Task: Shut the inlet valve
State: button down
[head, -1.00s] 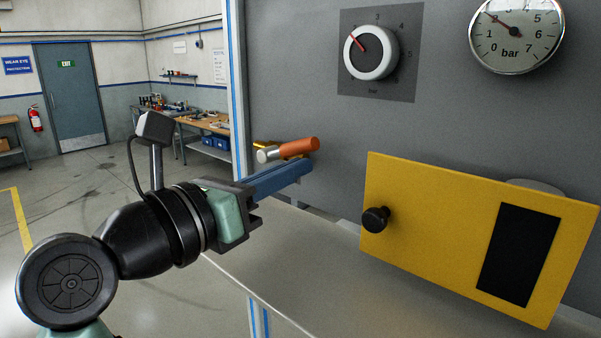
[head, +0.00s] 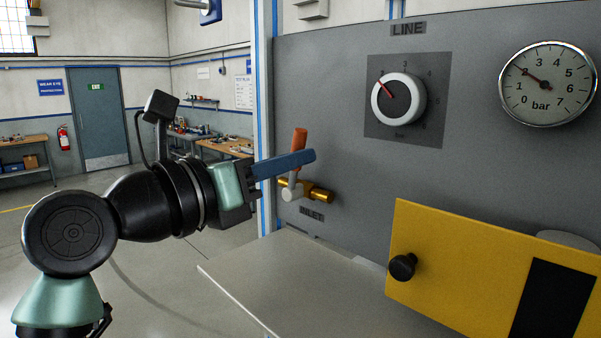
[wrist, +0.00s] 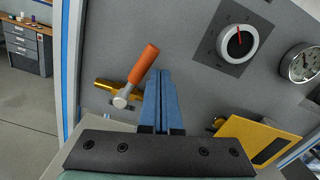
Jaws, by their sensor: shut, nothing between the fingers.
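The inlet valve's brass body (head: 322,195) is on the grey panel above the INLET label (head: 311,214). Its orange lever handle (head: 300,138) points up, roughly crosswise to the brass body, from a silver hub (head: 291,191). In the wrist view the orange handle (wrist: 144,63) leans up and right. My gripper (head: 312,156) is shut and empty. Its blue fingers cross in front of the lever in the head view, hiding part of it. In the wrist view the fingers (wrist: 162,75) are just right of the handle; I cannot tell whether they touch.
A dial knob (head: 399,99) and a pressure gauge (head: 548,83), reading about 2 bar, are on the panel to the right. A yellow plate (head: 470,265) with a black knob (head: 403,267) stands out at lower right. A bare grey ledge (head: 300,285) lies below the valve.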

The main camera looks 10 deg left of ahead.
jog(key=shift+w+a+r+n, duration=0.45)
jog(key=shift+w+a+n, duration=0.05)
jog(key=shift+a+n, duration=0.2)
jog(key=shift+a, duration=0.15)
dwell(0.4)
